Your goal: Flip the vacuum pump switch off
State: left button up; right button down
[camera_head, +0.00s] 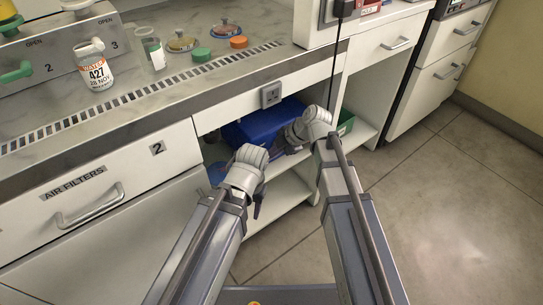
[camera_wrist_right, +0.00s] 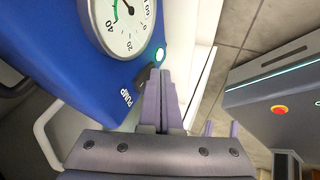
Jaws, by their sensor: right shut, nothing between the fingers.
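The blue vacuum pump (camera_head: 262,125) sits in the open shelf bay under the counter. The right wrist view shows its blue body (camera_wrist_right: 62,50) close up, with a round white gauge, a "PUMP" label and a lit green-white lamp (camera_wrist_right: 160,54). A small dark switch (camera_wrist_right: 143,76) is beside the label, partly hidden by my right fingers. My right gripper (camera_wrist_right: 164,72) is shut and empty, its tips at the pump's face by the switch; contact cannot be told. My left gripper (camera_head: 258,208) hangs lower, in front of the bay. Two separated purple fingertips in the wrist view (camera_wrist_right: 220,129) appear to be its open jaws.
A green bin (camera_head: 346,123) is in the bay right of the pump. The countertop holds a labelled bottle (camera_head: 95,66), a beaker (camera_head: 152,50) and dishes. A black cable (camera_head: 334,65) hangs past the counter's edge. The floor at right is clear.

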jog(key=shift+w+a+f, duration=0.1)
jog(key=shift+w+a, duration=0.05)
jog(key=shift+w, duration=0.05)
dwell(0.3)
jog(key=shift+r+p, duration=0.7)
jog(key=shift+r, duration=0.15)
jog(key=shift+s, duration=0.1)
